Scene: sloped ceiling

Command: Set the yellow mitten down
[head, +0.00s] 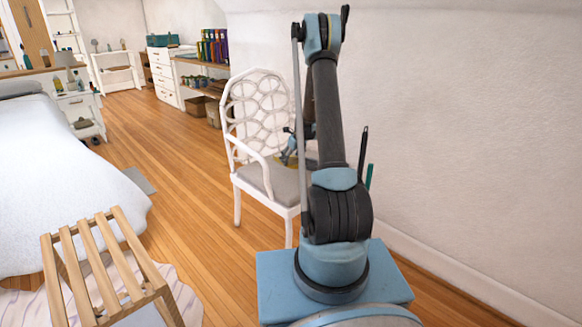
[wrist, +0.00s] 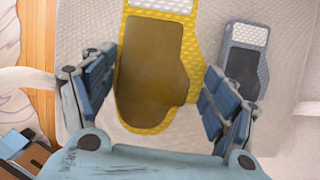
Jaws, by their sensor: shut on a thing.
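The yellow mitten (wrist: 190,75), with a brown palm and a pale cuff, lies between the two blue fingers of my gripper (wrist: 157,95) in the wrist view. My gripper is shut on it. The pale woven seat of the white chair fills the view beneath the mitten. I cannot tell whether the mitten touches the seat. In the head view my gripper (head: 291,148) is over the chair seat (head: 283,185), partly behind my arm, and the mitten cannot be made out clearly there.
A grey and dark object (wrist: 243,60) lies on the seat right of the mitten. The white chair (head: 255,110) has a tall lattice back and an armrest. A slatted wooden stand (head: 105,262) and a bed (head: 60,180) are at left.

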